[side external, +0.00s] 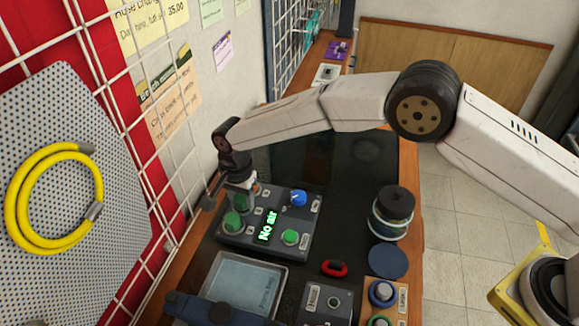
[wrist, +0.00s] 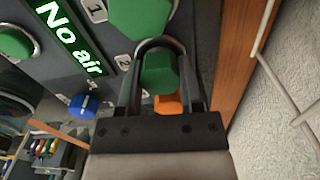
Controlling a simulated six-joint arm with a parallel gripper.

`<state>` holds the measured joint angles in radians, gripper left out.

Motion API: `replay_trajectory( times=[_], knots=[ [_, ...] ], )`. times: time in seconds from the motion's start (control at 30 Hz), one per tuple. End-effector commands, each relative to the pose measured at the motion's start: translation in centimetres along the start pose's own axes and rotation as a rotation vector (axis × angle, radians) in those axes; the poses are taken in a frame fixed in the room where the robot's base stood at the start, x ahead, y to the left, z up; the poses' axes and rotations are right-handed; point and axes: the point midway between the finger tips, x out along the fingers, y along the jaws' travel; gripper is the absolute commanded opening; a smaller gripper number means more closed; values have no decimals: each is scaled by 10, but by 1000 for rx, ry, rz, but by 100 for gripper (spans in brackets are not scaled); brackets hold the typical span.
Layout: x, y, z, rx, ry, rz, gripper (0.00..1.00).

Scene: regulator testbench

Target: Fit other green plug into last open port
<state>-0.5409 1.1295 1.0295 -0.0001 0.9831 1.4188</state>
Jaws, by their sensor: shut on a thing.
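My gripper (wrist: 163,48) is shut on a green plug (wrist: 160,76), which sits between its two fingers over the dark regulator panel (side external: 308,222). In the side external view my gripper (side external: 240,186) is at the panel's back left, with the held plug (side external: 240,202) below it. Whether this plug is seated in a port or just above one is hidden. A second green plug (side external: 233,222) stands on the panel just in front; it also shows at the top of the wrist view (wrist: 137,14). An orange piece (wrist: 168,104) shows beside the held plug, partly hidden by my gripper.
The panel carries a "No air" display (side external: 267,226), a blue knob (side external: 298,198) and a green button (side external: 290,237). A grey tray (side external: 240,284) lies in front. A wire grid wall stands close on the left. Dark jars (side external: 393,209) stand right.

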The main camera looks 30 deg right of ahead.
Motion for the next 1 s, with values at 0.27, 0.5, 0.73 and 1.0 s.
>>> replay_trajectory(
  times=[0.27, 0.5, 0.73, 1.0],
  knots=[
    [4, 0, 0, 0, 0, -1, 50],
    [4, 0, 0, 0, 0, 0, 88],
    [4, 0, 0, 0, 0, 0, 100],
    [2, 0, 0, 0, 0, -1, 100]
  ],
)
